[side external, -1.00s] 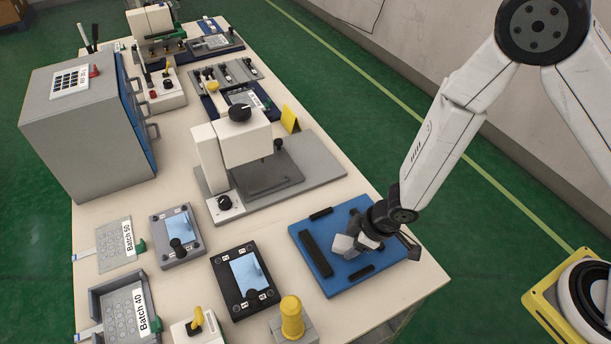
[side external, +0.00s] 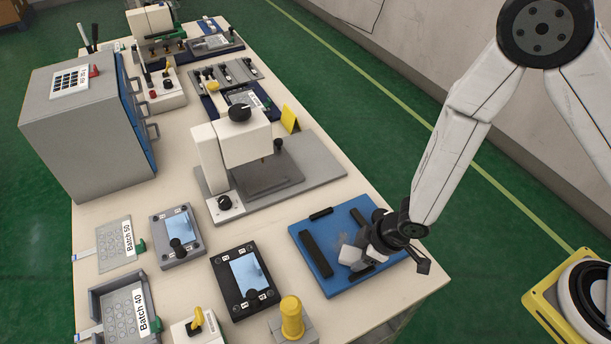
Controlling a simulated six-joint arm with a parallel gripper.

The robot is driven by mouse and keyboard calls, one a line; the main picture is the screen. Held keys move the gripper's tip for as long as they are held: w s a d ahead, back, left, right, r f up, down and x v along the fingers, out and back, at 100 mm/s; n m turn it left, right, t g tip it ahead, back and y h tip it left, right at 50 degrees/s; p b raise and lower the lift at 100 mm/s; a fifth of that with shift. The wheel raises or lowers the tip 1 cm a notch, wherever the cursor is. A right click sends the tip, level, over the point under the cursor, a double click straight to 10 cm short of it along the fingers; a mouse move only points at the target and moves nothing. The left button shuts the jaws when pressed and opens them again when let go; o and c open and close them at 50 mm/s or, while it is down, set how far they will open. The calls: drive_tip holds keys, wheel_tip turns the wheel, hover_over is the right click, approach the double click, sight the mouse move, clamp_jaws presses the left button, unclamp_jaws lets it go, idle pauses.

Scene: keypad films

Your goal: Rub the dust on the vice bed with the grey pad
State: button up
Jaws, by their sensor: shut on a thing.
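The vice bed looks to be the blue plate (side external: 313,273) at the front right of the bench, with a long black bar (side external: 316,254) along its left part and shorter black bars at its edges. A faint brownish smudge (side external: 341,239), likely the dust, shows on the blue surface just left of my gripper. My gripper (side external: 358,254) is low over the right half of the plate, tilted, and shut on a pale grey block, which seems to be the grey pad (side external: 350,257). The pad is at or close to the surface; I cannot tell whether it touches. My gripper hides part of the plate.
A black device with a screen (side external: 247,281) and a yellow knob on a grey block (side external: 292,318) stand left of the plate. A white press on a grey base (side external: 318,177) stands behind it. The bench's right edge (side external: 436,285) is close by.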

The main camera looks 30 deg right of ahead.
drive_tip(key=shift+s+d+f, duration=0.1)
drive_tip(key=shift+s, duration=0.35)
drive_tip(key=shift+r, duration=0.8)
drive_tip(key=shift+c, duration=0.5)
drive_tip(key=shift+w+r, duration=0.2)
drive_tip(key=shift+r, duration=2.05)
drive_tip(key=shift+r, duration=1.5)
drive_tip(key=shift+f, duration=0.2)
drive_tip(key=shift+g, duration=0.3)
drive_tip(key=shift+d+f, duration=0.15)
drive_tip(key=shift+f, duration=1.45)
drive_tip(key=shift+d+f, duration=0.1)
drive_tip(key=shift+f, duration=1.5)
